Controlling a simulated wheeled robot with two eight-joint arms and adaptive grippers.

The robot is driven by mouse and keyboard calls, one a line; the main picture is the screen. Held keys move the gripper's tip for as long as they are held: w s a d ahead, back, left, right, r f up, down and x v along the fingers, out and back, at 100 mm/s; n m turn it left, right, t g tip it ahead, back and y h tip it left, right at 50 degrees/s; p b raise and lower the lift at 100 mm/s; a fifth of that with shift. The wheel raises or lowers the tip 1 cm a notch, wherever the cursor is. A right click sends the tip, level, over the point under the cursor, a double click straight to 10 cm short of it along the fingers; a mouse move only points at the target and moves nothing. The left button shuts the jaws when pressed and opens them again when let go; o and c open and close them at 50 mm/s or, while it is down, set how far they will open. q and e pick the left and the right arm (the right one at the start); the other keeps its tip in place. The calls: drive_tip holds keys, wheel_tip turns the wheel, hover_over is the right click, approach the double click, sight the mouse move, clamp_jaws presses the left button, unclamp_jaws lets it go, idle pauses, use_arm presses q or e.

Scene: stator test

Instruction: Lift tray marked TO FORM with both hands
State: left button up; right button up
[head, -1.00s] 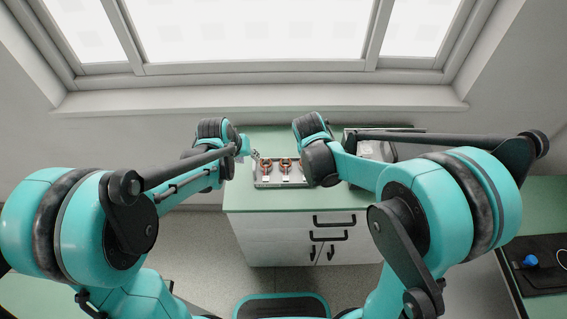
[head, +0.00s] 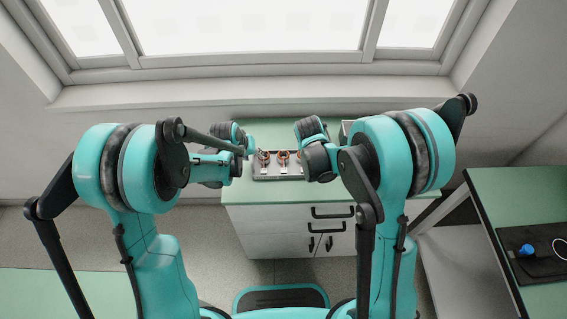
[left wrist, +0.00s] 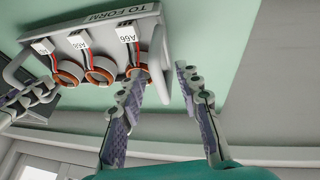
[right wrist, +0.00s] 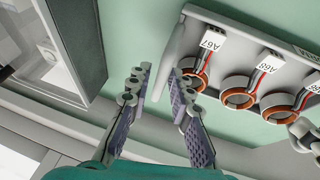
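The grey tray marked TO FORM (head: 278,178) is on the green cabinet top and holds three copper-ringed stators (head: 282,158) with red leads and white tags. Its label (left wrist: 117,13) reads in the left wrist view. My left gripper (left wrist: 163,82) is open, with one finger inside the tray's end handle (left wrist: 157,48) and one outside it. My right gripper (right wrist: 154,82) is open around the opposite end handle (right wrist: 168,58), a finger on either side. I cannot tell whether any finger touches a handle. In the head view my arms hide most of both grippers.
A grey box-like thing (right wrist: 72,40) stands beside my right gripper. The cabinet (head: 290,220) has dark drawer handles. A window and wall (head: 250,105) are behind. A green table (head: 510,200) with a dark mat and blue object is at right.

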use_arm(q)
drive_tip(key=shift+f, duration=0.15)
use_arm(e)
drive_tip(key=shift+f, duration=0.15)
use_arm(q)
clamp_jaws()
use_arm(e)
clamp_jaws()
